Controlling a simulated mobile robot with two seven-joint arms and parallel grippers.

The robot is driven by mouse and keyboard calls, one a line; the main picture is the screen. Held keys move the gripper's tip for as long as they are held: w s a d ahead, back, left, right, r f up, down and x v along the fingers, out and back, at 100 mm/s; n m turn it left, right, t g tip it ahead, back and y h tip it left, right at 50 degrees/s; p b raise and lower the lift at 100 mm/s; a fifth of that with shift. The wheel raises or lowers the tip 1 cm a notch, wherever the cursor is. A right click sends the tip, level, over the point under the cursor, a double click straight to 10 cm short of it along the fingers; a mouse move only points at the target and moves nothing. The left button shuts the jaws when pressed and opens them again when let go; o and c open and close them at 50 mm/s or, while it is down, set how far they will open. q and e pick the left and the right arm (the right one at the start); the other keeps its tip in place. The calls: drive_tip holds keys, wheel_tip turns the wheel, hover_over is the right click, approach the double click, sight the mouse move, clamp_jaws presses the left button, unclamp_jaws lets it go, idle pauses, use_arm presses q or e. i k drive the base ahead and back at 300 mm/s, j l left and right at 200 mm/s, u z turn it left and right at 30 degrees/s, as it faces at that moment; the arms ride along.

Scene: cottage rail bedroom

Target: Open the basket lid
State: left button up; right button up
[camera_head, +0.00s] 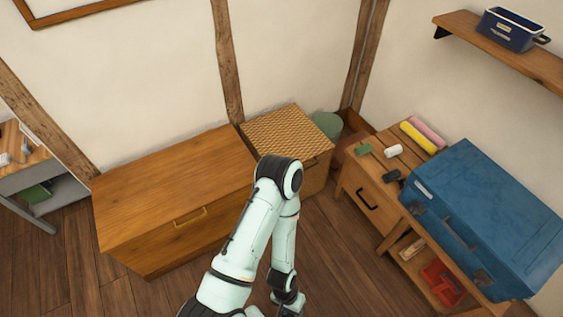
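The basket (314,180) stands against the back wall, right of a long wooden chest. Its woven tan lid (290,130) lies flat on top and looks closed. One of my arms, apparently the left, rises from the bottom edge and bends in front of the basket, hiding part of its front. Its elbow is near the lid's front edge in the picture; I cannot tell whether they touch. The forearm points back down, and the wrist meets the bottom edge. No gripper fingers show clearly. My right arm is not in view.
The wooden chest (170,190) with a brass handle adjoins the basket on the left. A green round container (328,124) stands behind right. A wooden side table (362,185) at right carries a blue case (480,210) and rolls. Floor between is clear.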

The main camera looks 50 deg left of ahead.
sight(287, 131)
drive_tip(key=u, duration=1.4)
drive_tip(key=i+l, duration=0.1)
drive_tip(key=i, duration=1.35)
